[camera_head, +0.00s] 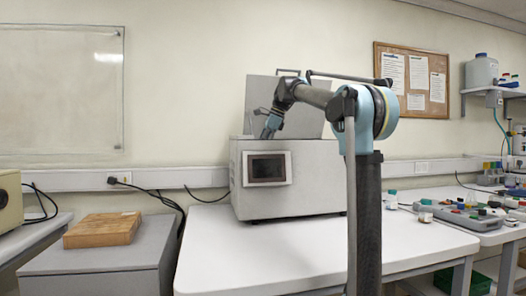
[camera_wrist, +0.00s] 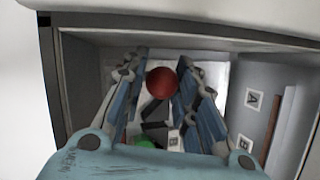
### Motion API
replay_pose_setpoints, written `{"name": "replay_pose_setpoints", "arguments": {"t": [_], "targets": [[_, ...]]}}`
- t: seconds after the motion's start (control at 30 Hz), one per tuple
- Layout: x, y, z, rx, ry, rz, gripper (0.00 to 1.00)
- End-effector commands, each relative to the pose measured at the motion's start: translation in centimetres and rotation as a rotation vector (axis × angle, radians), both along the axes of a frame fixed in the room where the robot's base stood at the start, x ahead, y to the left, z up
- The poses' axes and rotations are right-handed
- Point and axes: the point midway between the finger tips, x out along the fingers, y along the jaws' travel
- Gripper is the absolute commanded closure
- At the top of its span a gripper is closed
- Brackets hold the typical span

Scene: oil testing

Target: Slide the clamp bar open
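A grey box-shaped tester (camera_head: 300,190) stands on the white bench with its lid (camera_head: 270,95) raised. My arm reaches over from the right, and my gripper (camera_head: 267,130) points down at the tester's open top. In the wrist view my gripper (camera_wrist: 162,56) is open, with its two blue-padded fingers apart inside the chamber. A round red knob (camera_wrist: 161,82) shows between the fingers; whether either finger touches it I cannot tell. Dark bar-like parts (camera_wrist: 155,128) lie below the knob, and I cannot tell which is the clamp bar.
The chamber wall (camera_wrist: 84,75) is close to the left finger. Lettered labels (camera_wrist: 253,98) are on the right, and a green part (camera_wrist: 146,143) is partly hidden below. A wooden block (camera_head: 103,230) sits on a cabinet at left. Bottles and trays (camera_head: 465,213) stand at right.

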Motion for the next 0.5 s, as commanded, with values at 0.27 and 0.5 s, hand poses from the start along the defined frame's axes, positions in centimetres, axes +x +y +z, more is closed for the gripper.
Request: {"name": "replay_pose_setpoints", "arguments": {"t": [0.27, 0.5], "targets": [[0.0, 0.0, -0.1, -0.001, -0.001, 0.0, 1.0], [-1.2, -0.4, -0.1, -0.001, -0.001, 0.0, 1.0]]}}
